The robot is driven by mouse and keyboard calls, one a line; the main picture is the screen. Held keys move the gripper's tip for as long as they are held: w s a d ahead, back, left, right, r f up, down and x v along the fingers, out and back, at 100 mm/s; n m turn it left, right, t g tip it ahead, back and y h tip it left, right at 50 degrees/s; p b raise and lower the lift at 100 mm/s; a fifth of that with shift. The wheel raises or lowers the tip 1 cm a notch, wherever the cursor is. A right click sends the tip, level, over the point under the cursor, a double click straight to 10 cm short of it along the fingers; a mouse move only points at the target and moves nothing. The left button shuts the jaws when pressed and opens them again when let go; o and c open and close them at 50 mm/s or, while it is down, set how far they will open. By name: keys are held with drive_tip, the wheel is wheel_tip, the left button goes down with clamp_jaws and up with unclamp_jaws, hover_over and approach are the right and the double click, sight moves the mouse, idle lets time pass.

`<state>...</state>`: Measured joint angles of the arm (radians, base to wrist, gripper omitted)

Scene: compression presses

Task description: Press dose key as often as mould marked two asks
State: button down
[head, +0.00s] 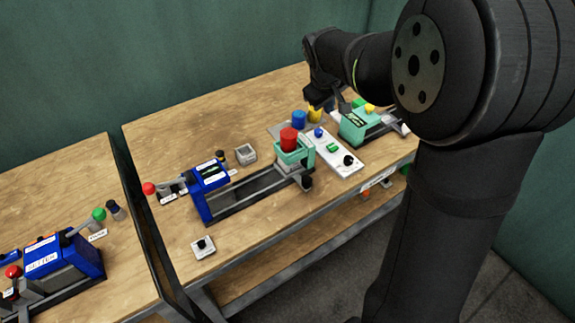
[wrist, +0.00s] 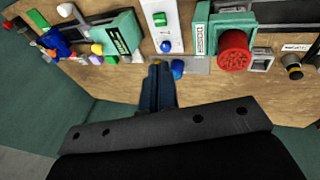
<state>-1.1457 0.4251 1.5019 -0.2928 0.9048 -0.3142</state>
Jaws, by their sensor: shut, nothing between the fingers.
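My gripper (wrist: 158,70) is shut and empty. In the head view it (head: 330,106) hangs over the back of the right table, by the blue cylinder (head: 299,119) and yellow cylinder (head: 315,115). A white panel (head: 345,163) carries a blue knob (head: 319,132), a green key (head: 333,148) and a black knob (head: 348,160). In the wrist view the green key (wrist: 160,19) and blue knob (wrist: 165,46) lie beyond the fingertips. A mint block (head: 294,155) bears a red cylinder (head: 289,138). I cannot read which key says dose or which mould is marked two.
A mint device (head: 360,128) with a yellow top stands right of the panel. A blue press (head: 211,180) with a red-balled lever (head: 149,188) stands left on a long rail. A small grey box (head: 246,153) sits behind it. Another blue press (head: 62,261) is on the left table.

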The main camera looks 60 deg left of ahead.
idle(0.8)
drive_tip(key=n+t+y, duration=0.3)
drive_tip(key=n, duration=1.3)
hover_over(332, 149)
wheel_tip(332, 149, down, 11)
drive_tip(key=shift+a, duration=0.1)
drive_tip(key=shift+f, duration=0.2)
drive_tip(key=shift+f, duration=4.25)
drive_tip(key=shift+f, duration=0.1)
